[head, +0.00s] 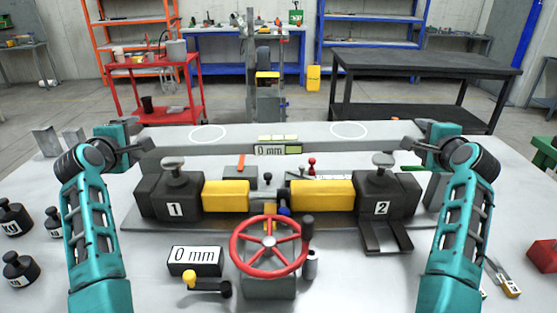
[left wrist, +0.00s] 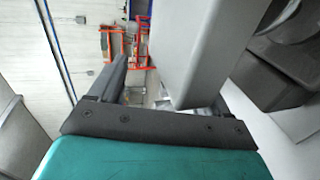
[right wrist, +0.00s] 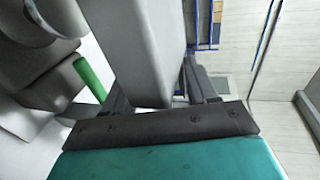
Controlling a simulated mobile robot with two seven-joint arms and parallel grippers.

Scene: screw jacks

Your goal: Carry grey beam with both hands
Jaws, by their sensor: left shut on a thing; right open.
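The long grey beam (head: 275,135) lies crosswise behind the screw jacks, with two white rings on its top. What bears it is hidden. My left gripper (head: 141,148) is at its left end, shut on it; the beam (left wrist: 193,45) runs between the fingers in the left wrist view. My right gripper (head: 413,146) is at the right end, open; in the right wrist view the beam (right wrist: 135,50) sits between the fingers, with a gap to the right finger. Jack 1 (head: 158,195) and jack 2 (head: 402,196) stand in front of the beam.
A red handwheel (head: 269,246) and a "0 mm" display (head: 195,262) stand at the table's front middle. Black weights (head: 20,270) are at the left, a red block (head: 541,254) at the right. Behind are a red cart (head: 155,95) and a black bench (head: 422,68).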

